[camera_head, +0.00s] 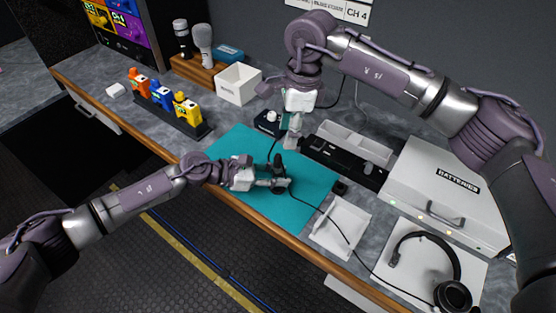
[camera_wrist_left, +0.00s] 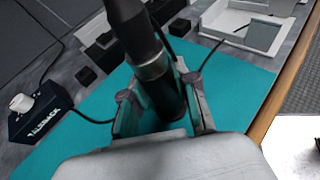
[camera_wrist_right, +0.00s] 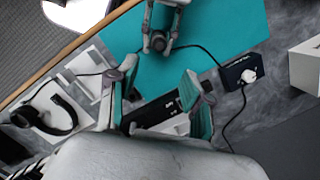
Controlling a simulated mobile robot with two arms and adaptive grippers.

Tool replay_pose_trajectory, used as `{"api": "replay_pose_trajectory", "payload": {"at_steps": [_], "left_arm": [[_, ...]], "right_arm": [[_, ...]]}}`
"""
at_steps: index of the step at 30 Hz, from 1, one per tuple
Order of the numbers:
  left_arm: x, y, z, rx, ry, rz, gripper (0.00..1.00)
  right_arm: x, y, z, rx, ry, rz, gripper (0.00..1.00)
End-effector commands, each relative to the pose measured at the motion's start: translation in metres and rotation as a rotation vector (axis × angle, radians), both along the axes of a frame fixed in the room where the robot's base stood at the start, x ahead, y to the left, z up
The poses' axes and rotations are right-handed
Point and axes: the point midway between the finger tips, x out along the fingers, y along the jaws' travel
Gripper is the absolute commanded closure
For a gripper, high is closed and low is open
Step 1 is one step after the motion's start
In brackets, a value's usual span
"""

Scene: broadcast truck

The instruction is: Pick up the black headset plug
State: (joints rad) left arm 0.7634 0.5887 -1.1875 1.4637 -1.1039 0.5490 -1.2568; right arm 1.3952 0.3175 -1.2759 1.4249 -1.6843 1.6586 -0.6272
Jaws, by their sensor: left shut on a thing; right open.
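The black headset plug (camera_wrist_left: 150,65) is a thick dark cylinder with a silver ring. My left gripper (camera_wrist_left: 158,95) is shut around it over the teal mat (camera_wrist_left: 235,85). In the head view the plug (camera_head: 278,163) stands roughly upright in the left gripper (camera_head: 280,183). Its lower end is partly hidden by the fingers, so I cannot tell if it touches the mat. A thin black cable runs from this area toward the headset (camera_head: 456,293) at the lower right. My right gripper (camera_wrist_right: 157,98) is open and empty, above the mat's far edge.
A dark talkback box (camera_wrist_left: 35,112) with a white knob stands behind the mat. A black panel strip (camera_head: 340,160), white trays (camera_head: 342,224) and the batteries case (camera_head: 450,190) stand to the right. Colored beltpacks (camera_head: 160,95) stand in a rack at left. Part of the mat is clear.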

Motion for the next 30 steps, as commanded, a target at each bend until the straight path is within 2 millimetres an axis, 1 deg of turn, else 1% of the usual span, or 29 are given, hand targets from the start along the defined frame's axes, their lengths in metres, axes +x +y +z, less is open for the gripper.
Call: {"api": "replay_pose_trajectory", "payload": {"at_steps": [1,3,13,17,21,28,29,30], "left_arm": [[0.0,0.0,0.0,0.0,0.0,-0.001,1.0],[0.0,0.0,0.0,0.0,0.0,-0.001,1.0],[0.0,0.0,0.0,0.0,0.0,0.0,1.0],[0.0,0.0,0.0,0.0,0.0,-0.001,1.0],[0.0,0.0,0.0,0.0,0.0,-0.001,1.0],[0.0,0.0,0.0,0.0,0.0,0.0,1.0],[0.0,0.0,0.0,0.0,0.0,0.0,1.0],[0.0,0.0,0.0,0.0,0.0,0.0,1.0]], "right_arm": [[-0.001,0.001,-0.01,-0.001,0.002,0.0,0.5],[-0.001,0.003,-0.02,0.0,0.002,-0.001,0.5],[-0.004,0.011,-0.042,0.0,0.002,-0.001,0.5],[-0.007,0.018,-0.06,-0.001,0.003,-0.001,0.5],[-0.007,0.021,-0.078,0.0,0.001,-0.003,0.5],[-0.007,0.021,-0.081,-0.001,-0.001,-0.003,0.5],[-0.007,0.021,-0.081,-0.001,-0.001,-0.003,0.53],[-0.007,0.021,-0.081,-0.001,-0.001,-0.003,0.6]]}}
